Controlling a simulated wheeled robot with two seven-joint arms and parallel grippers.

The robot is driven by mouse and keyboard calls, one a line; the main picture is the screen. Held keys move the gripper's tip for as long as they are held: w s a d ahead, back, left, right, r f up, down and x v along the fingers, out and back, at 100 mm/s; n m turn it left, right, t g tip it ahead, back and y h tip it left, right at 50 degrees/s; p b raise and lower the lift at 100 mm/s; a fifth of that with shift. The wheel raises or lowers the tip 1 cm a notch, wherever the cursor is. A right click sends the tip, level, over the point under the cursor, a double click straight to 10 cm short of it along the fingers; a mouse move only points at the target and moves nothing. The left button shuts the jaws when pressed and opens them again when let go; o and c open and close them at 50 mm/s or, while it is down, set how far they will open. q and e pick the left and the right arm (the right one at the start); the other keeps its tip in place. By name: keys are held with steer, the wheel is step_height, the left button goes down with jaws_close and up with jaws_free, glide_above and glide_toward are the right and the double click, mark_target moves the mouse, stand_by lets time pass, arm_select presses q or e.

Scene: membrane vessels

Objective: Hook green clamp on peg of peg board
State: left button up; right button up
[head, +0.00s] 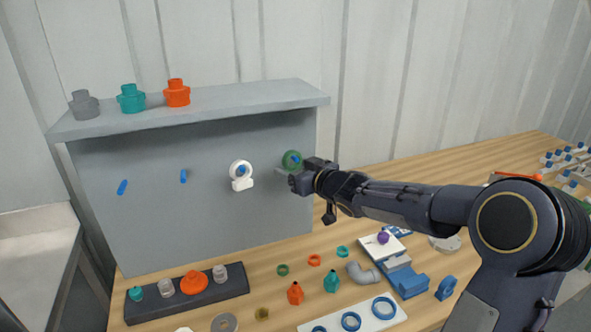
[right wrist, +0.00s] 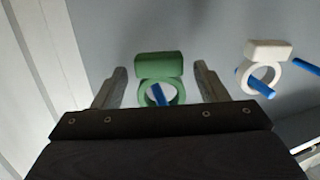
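The green clamp (head: 289,161) is a ring with a block-like tab, at the right end of the upright grey peg board (head: 215,215). A blue peg (right wrist: 158,94) shows through the ring of the green clamp (right wrist: 160,68) in the right wrist view. My right gripper (head: 288,175) is at the clamp, close to the board. In the right wrist view its two fingers (right wrist: 161,84) stand apart on either side of the clamp, with a gap on each side. My left gripper is not in view.
A white clamp (head: 241,183) hangs on the neighbouring peg. Two blue pegs (head: 122,187) further left are bare. Grey, teal and orange vessels (head: 176,93) stand on the board's top shelf. A dark rack (head: 238,281) and several small parts lie on the wooden table below.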

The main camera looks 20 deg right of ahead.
steer(key=s+d+m+g+h+p, duration=0.1)
steer(key=s+d+m+g+h, duration=0.2)
steer(key=s, duration=1.3)
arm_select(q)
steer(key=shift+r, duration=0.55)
arm_select(e)
steer(key=s+a+f+g+y, duration=0.1)
steer(key=s+a+f+g, duration=0.1)
steer(key=s, duration=0.5)
steer(key=s+a+f+g+y, duration=0.1)
steer(key=s+a+f+g, duration=0.1)
steer(key=s+a+f, duration=0.3)
steer(key=s+a+f+m+g+y, duration=0.1)
steer(key=s+a+f+g, duration=0.2)
steer(key=s, duration=0.7)
steer(key=shift+s+a+f, duration=0.15)
steer(key=shift+s+a, duration=0.25)
steer(key=shift+a, duration=0.65)
